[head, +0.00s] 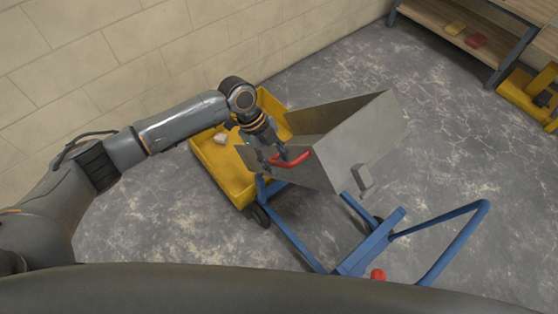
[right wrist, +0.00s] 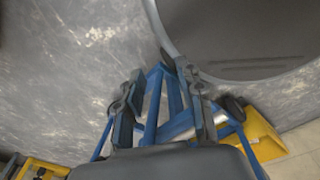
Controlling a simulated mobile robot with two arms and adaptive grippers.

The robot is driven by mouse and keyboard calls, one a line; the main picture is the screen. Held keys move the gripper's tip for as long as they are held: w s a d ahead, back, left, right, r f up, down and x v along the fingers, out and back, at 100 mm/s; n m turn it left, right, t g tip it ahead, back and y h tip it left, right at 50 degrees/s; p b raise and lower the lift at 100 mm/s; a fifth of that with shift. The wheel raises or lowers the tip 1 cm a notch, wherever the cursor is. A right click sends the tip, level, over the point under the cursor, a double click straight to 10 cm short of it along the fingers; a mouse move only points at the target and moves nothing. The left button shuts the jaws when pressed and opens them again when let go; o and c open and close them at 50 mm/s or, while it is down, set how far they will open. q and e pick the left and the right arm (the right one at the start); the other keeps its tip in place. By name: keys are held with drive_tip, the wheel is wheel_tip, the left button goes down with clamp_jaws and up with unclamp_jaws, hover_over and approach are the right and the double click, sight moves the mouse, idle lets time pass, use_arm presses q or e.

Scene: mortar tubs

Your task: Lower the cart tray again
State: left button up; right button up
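The cart has a grey metal tray (head: 350,150) on a blue frame (head: 300,235). The tray is tipped, its far left end down toward a yellow tub (head: 222,172) and its right end raised. A red handle (head: 292,160) is on the tray's near left side. My left gripper (head: 277,155) is at this handle and appears closed around it; the fingertips are partly hidden. My right gripper (right wrist: 165,105) is open and empty in the right wrist view, with the blue cart frame (right wrist: 155,105) beyond its fingers. The right gripper does not show in the head view.
A blue push handle (head: 455,235) sticks out at the cart's right, and a red knob (head: 377,274) sits low on the frame. A block wall (head: 120,50) stands behind. A shelf (head: 460,35) and another yellow container (head: 525,95) are at the back right. Grey floor is clear at right.

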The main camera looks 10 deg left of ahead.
use_arm(q)
drive_tip(key=shift+x, duration=0.8)
drive_tip(key=shift+d+f, duration=0.1)
drive_tip(key=shift+f, duration=0.1)
clamp_jaws()
use_arm(e)
drive_tip(key=shift+s+d+r, duration=0.15)
drive_tip(key=shift+s+d, duration=0.1)
drive_tip(key=shift+s, duration=0.05)
